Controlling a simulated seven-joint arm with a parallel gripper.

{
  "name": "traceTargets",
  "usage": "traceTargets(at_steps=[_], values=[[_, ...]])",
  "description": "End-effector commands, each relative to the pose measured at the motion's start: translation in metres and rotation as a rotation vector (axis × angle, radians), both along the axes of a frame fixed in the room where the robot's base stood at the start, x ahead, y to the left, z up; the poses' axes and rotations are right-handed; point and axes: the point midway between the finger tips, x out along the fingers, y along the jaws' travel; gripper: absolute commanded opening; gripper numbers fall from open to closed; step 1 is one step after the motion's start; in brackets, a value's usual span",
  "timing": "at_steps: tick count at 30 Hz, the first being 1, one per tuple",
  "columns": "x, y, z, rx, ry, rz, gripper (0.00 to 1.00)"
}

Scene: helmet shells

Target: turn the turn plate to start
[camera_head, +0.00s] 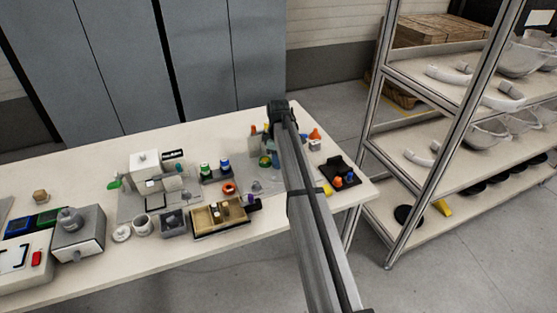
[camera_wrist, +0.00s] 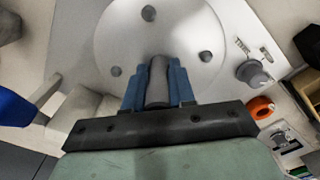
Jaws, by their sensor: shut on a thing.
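The turn plate (camera_wrist: 185,35) is a large pale grey disc with several small dark grey pegs standing on it. It fills the top middle of the wrist view. My gripper (camera_wrist: 157,75) has two blue fingers, one on each side of a grey upright peg (camera_wrist: 157,80) near the plate's lower edge, and is shut on it. The peg's base is hidden. A grey knob (camera_wrist: 250,72) stands on the panel right of the plate. In the head view my arm covers the gripper and most of the plate.
An orange ring (camera_wrist: 261,107) lies right of my gripper; a blue thing (camera_wrist: 12,108) is at the left. In the head view, a wooden tray (camera_head: 207,224) and a black holder (camera_head: 340,172) flank my arm. A metal shelf (camera_head: 440,150) stands to the right.

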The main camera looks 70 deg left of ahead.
Motion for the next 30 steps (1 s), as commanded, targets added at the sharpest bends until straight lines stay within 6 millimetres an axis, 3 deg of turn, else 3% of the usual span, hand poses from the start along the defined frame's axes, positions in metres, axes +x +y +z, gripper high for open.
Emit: traceTargets(at_steps=[30], values=[[-0.0015, -0.0003, 0.0009, 0.003, 0.000, 0.510, 0.00]])
